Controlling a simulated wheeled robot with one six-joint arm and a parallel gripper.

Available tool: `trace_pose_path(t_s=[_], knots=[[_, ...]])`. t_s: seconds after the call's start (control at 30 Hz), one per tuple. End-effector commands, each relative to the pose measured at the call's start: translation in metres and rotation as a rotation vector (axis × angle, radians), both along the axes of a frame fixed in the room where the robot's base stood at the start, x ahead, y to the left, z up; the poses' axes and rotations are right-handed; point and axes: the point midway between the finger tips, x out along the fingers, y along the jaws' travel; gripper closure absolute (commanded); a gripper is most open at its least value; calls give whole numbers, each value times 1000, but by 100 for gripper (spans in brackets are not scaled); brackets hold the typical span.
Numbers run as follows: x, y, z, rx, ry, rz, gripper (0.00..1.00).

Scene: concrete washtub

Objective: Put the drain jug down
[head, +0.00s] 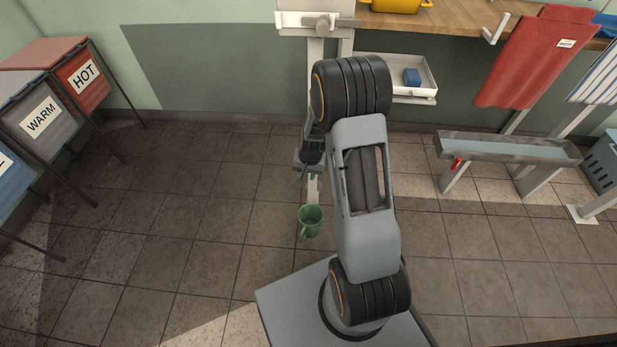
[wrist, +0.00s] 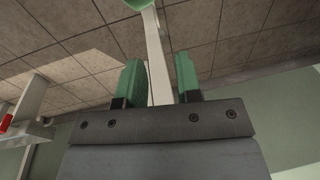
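The green jug (head: 310,221) appears to stand upright on the tiled floor, its handle toward the lower left. It is at the near end of a pale foot bar, just left of my arm. In the wrist view only part of the jug (wrist: 138,4) shows at the top edge, apart from my fingers. My gripper (wrist: 158,80) is open, with its green-padded fingers spread and nothing held between them. In the head view my gripper (head: 302,180) is partly hidden and small, above the jug in the picture.
The pale foot bar (wrist: 157,60) runs behind my open fingers. HOT (head: 84,75) and WARM (head: 42,117) bins stand left. A grey trough (head: 510,148) is at right, and a white tray (head: 420,90) holds a blue block. The left floor is mostly clear.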

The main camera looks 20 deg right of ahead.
Motion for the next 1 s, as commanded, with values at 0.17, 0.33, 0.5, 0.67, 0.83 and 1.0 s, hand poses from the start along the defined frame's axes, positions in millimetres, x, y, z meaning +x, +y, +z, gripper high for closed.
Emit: trace_pose_path(t_s=[0.17, 0.33, 0.5, 0.67, 0.83, 1.0], knots=[[-32, 35, 106, -34, -58, 194, 68], [-82, 57, 170, -80, -89, 346, 68], [-127, 68, 204, -124, -111, 451, 68], [-153, 72, 217, -152, -122, 505, 68], [-164, 73, 222, -165, -125, 529, 68], [-166, 73, 222, -167, -125, 532, 68]])
